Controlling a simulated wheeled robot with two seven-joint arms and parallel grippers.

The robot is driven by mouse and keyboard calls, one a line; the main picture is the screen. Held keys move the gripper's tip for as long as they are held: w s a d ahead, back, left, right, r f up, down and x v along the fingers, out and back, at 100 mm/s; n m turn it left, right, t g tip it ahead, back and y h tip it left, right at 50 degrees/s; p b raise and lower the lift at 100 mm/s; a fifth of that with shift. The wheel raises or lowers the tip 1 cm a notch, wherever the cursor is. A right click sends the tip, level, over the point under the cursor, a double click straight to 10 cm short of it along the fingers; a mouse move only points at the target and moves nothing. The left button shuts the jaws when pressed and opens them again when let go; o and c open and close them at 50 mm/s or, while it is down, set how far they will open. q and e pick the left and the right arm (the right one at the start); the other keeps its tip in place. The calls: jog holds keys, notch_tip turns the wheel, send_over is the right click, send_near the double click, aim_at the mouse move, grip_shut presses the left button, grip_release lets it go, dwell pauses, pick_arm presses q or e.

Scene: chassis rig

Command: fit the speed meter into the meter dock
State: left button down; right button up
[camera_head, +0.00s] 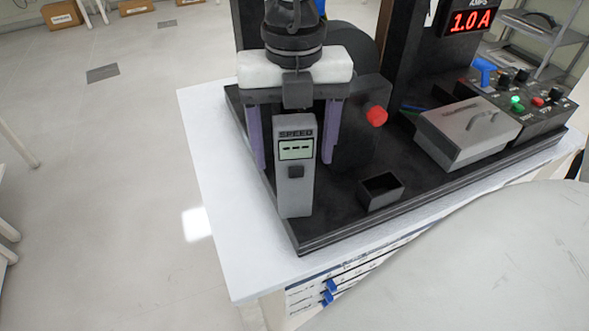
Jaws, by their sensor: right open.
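The speed meter (295,185) is a tall grey block with a pale green screen showing dashes and the word SPEED above it. It stands upright near the front left corner of the black rig base. My right gripper (293,158) reaches down over it, open, with one purple finger on each side and visible gaps to the meter. A small open-topped black box (381,191), apparently the meter dock, sits on the base to the right of the meter and looks empty. My left gripper is not in view.
A red knob (376,116) on a black housing stands just right of the gripper. The white tabletop (215,170) is bare on the left.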

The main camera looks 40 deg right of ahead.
jog(key=shift+f, duration=1.55)
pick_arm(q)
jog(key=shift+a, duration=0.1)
pick_arm(e)
jog(key=c, duration=1.3)
jog(key=shift+r, duration=0.2)
